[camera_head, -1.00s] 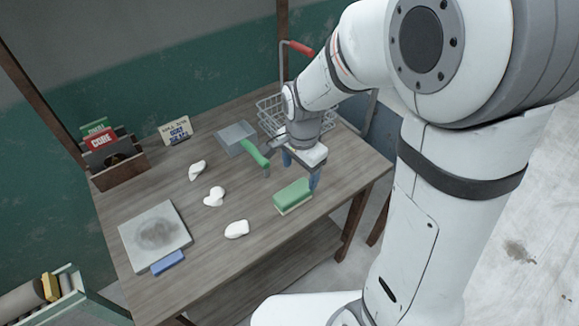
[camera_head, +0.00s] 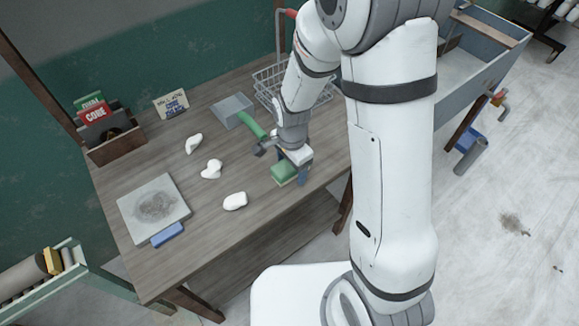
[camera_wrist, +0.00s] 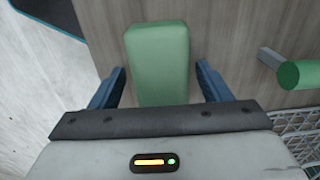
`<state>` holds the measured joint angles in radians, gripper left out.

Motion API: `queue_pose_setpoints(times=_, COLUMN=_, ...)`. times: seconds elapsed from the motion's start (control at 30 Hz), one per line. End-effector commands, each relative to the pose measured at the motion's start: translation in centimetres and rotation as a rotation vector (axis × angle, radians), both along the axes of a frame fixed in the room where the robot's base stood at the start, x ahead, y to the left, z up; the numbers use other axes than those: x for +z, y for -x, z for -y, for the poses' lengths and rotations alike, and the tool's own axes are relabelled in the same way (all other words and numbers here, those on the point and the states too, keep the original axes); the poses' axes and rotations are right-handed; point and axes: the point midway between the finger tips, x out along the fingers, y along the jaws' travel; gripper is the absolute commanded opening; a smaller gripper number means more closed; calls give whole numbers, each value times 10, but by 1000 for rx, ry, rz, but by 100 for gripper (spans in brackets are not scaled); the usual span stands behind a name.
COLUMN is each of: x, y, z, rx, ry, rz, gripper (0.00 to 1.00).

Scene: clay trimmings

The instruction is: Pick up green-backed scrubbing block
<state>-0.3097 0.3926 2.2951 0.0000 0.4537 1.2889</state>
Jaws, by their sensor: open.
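The green-backed scrubbing block (camera_head: 284,172) lies on the wooden table near its front right edge, partly hidden by my gripper in the head view. In the wrist view the block (camera_wrist: 158,60) stretches lengthwise between the two blue fingers. My gripper (camera_head: 291,168) is open over the block, with one finger on each side of it. I cannot tell how far the fingertips are above the table.
A scoop or brush with a green handle (camera_head: 252,124) lies just behind the block, its handle end (camera_wrist: 290,74) right of my fingers. A wire basket (camera_head: 268,90) stands behind. White clay lumps (camera_head: 235,201), a grey slab (camera_head: 152,207) and a blue block (camera_head: 167,235) lie left.

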Motion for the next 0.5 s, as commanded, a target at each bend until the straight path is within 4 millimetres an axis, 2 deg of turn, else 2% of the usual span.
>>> queue_pose_setpoints(times=0.1, x=0, y=0, z=0, rx=1, ry=0, rz=0, gripper=70)
queue_pose_setpoints(times=0.5, x=0, y=0, z=0, rx=1, ry=0, rz=0, gripper=37)
